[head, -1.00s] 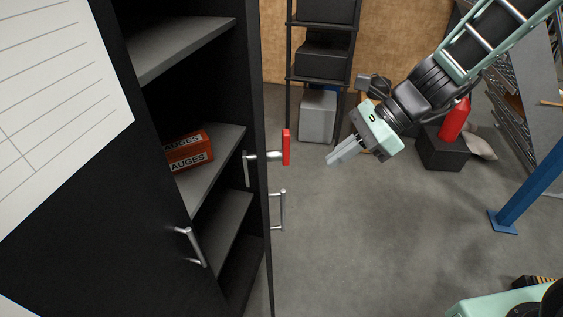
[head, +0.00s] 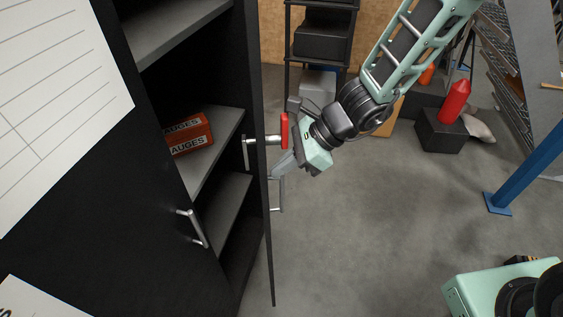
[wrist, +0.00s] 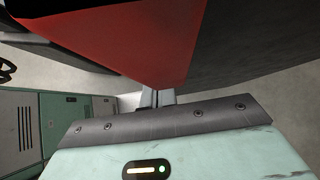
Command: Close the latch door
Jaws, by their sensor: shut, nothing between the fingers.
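The black cabinet door (head: 264,215) stands open and shows nearly edge-on at the right of the cabinet. Its latch has a red handle (head: 284,128) on the outer side, with a silver shaft and a bar (head: 246,153) on the inner side. A silver pull handle (head: 282,197) sits lower on the door's outer face. My gripper (head: 277,174) is shut and empty, to the right of the door, just below the red handle and by the top of the pull handle. In the wrist view, a large red surface (wrist: 160,45) looms close above the fingers (wrist: 157,97). I cannot tell whether they touch the door.
The cabinet's left door (head: 120,220) is shut, with a silver handle (head: 192,228). An orange box (head: 190,133) lies on a shelf (head: 218,155) inside. A black rack (head: 322,40) stands behind. Grey floor (head: 380,240) is clear to the right.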

